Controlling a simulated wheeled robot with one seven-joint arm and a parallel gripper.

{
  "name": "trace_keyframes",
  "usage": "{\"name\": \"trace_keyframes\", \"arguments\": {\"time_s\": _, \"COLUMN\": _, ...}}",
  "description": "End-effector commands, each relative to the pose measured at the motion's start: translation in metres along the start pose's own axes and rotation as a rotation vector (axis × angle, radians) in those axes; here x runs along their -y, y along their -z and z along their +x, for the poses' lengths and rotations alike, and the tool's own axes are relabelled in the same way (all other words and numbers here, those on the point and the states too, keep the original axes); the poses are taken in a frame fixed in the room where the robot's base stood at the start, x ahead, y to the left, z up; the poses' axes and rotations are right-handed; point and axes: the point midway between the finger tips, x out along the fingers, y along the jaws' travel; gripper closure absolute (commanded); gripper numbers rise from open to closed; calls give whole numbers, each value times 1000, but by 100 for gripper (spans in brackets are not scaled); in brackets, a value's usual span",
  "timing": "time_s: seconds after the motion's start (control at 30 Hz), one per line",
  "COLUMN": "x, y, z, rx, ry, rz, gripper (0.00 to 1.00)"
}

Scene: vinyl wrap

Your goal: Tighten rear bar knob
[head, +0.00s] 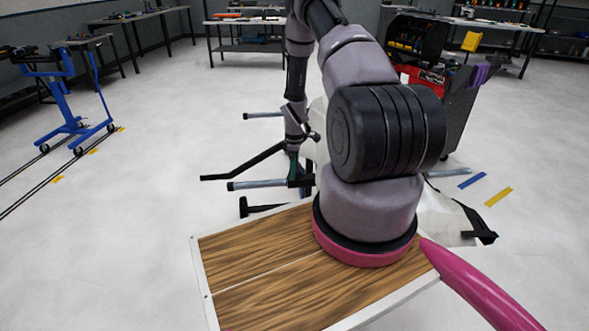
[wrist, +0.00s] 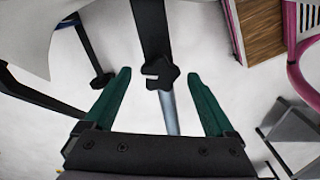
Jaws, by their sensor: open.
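In the wrist view, a black lobed knob (wrist: 160,76) sits on a black bar (wrist: 151,28), with a grey tube (wrist: 171,112) running from under it towards my gripper. My gripper (wrist: 158,74) is open, with one green finger on each side of the knob and a clear gap on both sides. I cannot tell whether the fingertips are level with the knob or still above it. In the head view, my gripper (head: 293,165) points down among the bars of a black and grey frame (head: 243,162). The knob is too small or hidden there.
My wooden-topped base (head: 270,285) fills the front. Grey tubes (head: 258,185) stick out to the left of the frame. A tool cart (head: 462,110) stands behind at right, and a blue stand (head: 65,100) is far left. Open floor lies left of the frame.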

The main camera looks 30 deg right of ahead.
Motion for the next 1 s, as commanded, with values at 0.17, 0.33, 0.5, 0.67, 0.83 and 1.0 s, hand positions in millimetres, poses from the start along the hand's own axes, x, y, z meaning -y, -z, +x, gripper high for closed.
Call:
{"name": "trace_keyframes", "arguments": {"time_s": 0.17, "x": 0, "y": 0, "z": 3, "rx": 0, "ry": 0, "rz": 0, "gripper": 10}}
{"name": "trace_keyframes", "arguments": {"time_s": 0.33, "x": 0, "y": 0, "z": 3, "rx": 0, "ry": 0, "rz": 0, "gripper": 22}}
{"name": "trace_keyframes", "arguments": {"time_s": 0.5, "x": 0, "y": 0, "z": 3, "rx": 0, "ry": 0, "rz": 0, "gripper": 87}}
{"name": "trace_keyframes", "arguments": {"time_s": 0.67, "x": 0, "y": 0, "z": 3, "rx": 0, "ry": 0, "rz": 4, "gripper": 96}}
{"name": "trace_keyframes", "arguments": {"time_s": 0.83, "x": 0, "y": 0, "z": 3, "rx": 0, "ry": 0, "rz": 37, "gripper": 96}}
{"name": "trace_keyframes", "arguments": {"time_s": 1.0, "x": 0, "y": 0, "z": 2, "rx": 0, "ry": 0, "rz": 120, "gripper": 96}}
